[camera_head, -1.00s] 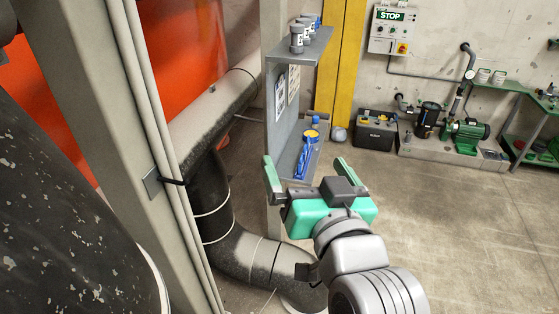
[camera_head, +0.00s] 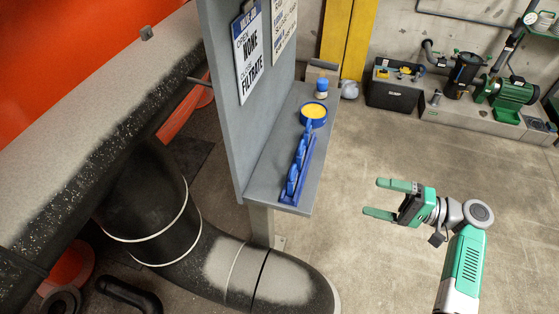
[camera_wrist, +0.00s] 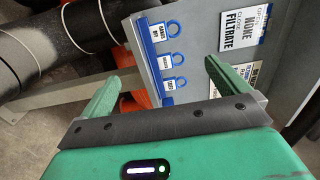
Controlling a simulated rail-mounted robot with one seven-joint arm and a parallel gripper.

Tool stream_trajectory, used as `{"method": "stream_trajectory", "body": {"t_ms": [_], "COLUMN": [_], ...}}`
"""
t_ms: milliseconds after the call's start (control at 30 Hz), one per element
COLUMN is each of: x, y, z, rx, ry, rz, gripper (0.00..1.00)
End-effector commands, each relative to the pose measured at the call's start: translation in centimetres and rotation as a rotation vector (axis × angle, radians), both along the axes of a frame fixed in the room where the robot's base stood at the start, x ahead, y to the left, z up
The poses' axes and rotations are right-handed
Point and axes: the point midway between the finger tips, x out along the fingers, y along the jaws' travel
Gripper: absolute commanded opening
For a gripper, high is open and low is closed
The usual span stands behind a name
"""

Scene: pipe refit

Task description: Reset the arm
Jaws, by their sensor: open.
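My gripper (camera_head: 385,199) is at the right in the head view, over the open floor. Its two green fingers are apart, point left and hold nothing. It stands clear to the right of the grey shelf stand (camera_head: 262,185). In the wrist view my gripper (camera_wrist: 160,85) shows both green fingers spread, with a gap between them. Beyond the fingers there is a blue rack with several tags (camera_wrist: 163,62) on the grey stand, touching neither finger.
On the shelf are the blue tag rack (camera_head: 297,172), a yellow-topped blue roll (camera_head: 313,113) and a small blue-capped jar (camera_head: 322,88). A large black pipe (camera_head: 150,200) runs at left. A dark box (camera_head: 393,88) and green pump (camera_head: 510,92) stand behind.

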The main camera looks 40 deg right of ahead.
Motion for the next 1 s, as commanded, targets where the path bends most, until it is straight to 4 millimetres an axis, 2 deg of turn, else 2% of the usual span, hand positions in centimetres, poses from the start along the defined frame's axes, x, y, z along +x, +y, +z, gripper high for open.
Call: {"method": "stream_trajectory", "body": {"t_ms": [167,400,600,1000], "x": [0.8,5.5,8.2,8.7], "y": [0.5,3.3,4.8,5.1], "z": [0.3,0.3,0.2,0.1], "rx": [0.001,0.001,-0.001,-0.001], "ry": [0.000,0.002,0.001,0.000], "rz": [0.001,0.003,0.000,-0.001], "gripper": [1.00,1.00,1.00,1.00]}}
